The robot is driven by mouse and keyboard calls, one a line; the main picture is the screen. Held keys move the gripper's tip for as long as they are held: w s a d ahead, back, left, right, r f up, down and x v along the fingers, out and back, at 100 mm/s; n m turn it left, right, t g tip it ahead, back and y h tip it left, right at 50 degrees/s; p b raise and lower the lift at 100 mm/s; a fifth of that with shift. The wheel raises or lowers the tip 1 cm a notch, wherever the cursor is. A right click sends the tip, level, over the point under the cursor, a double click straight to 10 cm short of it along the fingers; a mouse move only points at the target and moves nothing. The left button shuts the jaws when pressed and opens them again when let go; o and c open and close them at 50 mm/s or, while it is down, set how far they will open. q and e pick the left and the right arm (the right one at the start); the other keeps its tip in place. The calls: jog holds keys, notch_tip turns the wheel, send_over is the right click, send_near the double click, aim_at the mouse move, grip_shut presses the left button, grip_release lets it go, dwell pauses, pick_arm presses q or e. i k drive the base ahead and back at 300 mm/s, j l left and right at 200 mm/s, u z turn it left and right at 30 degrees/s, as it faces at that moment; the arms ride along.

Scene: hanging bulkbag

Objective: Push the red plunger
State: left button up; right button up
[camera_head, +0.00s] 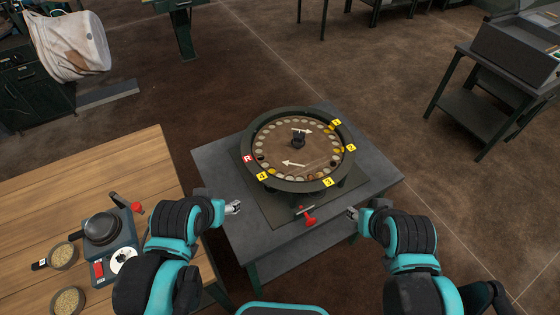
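The red plunger (309,218) sticks out at the front edge of the dark square table (225,190), below a round device (262,184). The device has a ring of several pale and yellowish round pieces, arrows and yellow number tags, plus a red R tag (248,158). My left gripper (236,208) is left of the plunger, near the table's front left part, apart from it. My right gripper (351,213) is right of the plunger, also apart from it. Both grippers are small in view, and their finger gaps are hard to make out.
A wooden table (90,180) at left holds a scale-like device (112,248) with a red knob and two bowls of grain (68,300). A white bulk bag (68,45) is at upper left. A grey cart (490,95) stands at right. Floor between is open.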

aim_at(310, 222)
jog(key=k+j+z, duration=0.5)
jog(key=j+z, duration=0.15)
jog(key=k+j+z, duration=0.1)
jog(key=j+z, duration=0.15)
jog(key=k+j+z, duration=0.25)
jog(key=i+j, duration=0.1)
